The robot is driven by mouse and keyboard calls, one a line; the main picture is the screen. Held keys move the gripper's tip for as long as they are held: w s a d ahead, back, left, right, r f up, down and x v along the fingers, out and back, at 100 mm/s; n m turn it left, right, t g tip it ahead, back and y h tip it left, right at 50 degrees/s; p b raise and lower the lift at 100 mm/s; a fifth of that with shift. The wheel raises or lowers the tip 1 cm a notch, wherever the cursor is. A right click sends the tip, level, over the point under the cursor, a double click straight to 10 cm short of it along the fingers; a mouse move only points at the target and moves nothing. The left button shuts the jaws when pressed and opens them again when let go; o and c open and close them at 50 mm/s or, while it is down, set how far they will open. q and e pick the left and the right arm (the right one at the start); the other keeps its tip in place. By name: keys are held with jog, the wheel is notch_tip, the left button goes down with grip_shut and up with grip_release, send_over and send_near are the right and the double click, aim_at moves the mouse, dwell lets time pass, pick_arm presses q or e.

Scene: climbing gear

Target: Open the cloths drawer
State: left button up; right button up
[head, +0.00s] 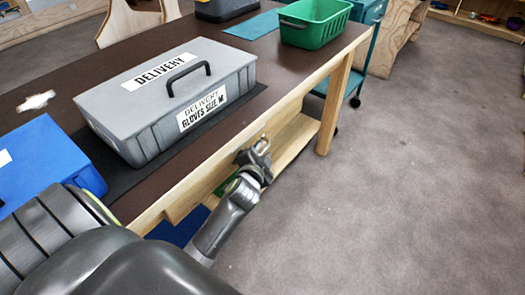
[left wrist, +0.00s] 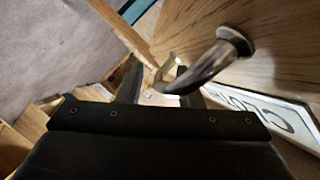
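The cloths drawer front (left wrist: 275,62) is a wooden panel at the right of the left wrist view. A white label (left wrist: 262,112) on it reads "CLOT", the rest cut off. A curved metal handle (left wrist: 207,66) stands out from the panel. My left gripper (left wrist: 160,88) is open, its dark fingers apart, with the handle's far end in front of and between them; contact cannot be told. In the head view the left gripper (head: 258,152) is at the bench's front side, below the top edge. The drawer front is mostly hidden there.
The brown bench top (head: 280,62) holds a grey delivery box (head: 150,110), a blue box (head: 45,165) and a green bin (head: 318,25). A bench leg (head: 333,110) and lower shelf (head: 295,138) lie right of my gripper. The grey floor (head: 430,170) at right is clear.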

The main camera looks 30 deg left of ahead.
pick_arm(q)
grip_shut()
jog(key=shift+d, duration=0.1)
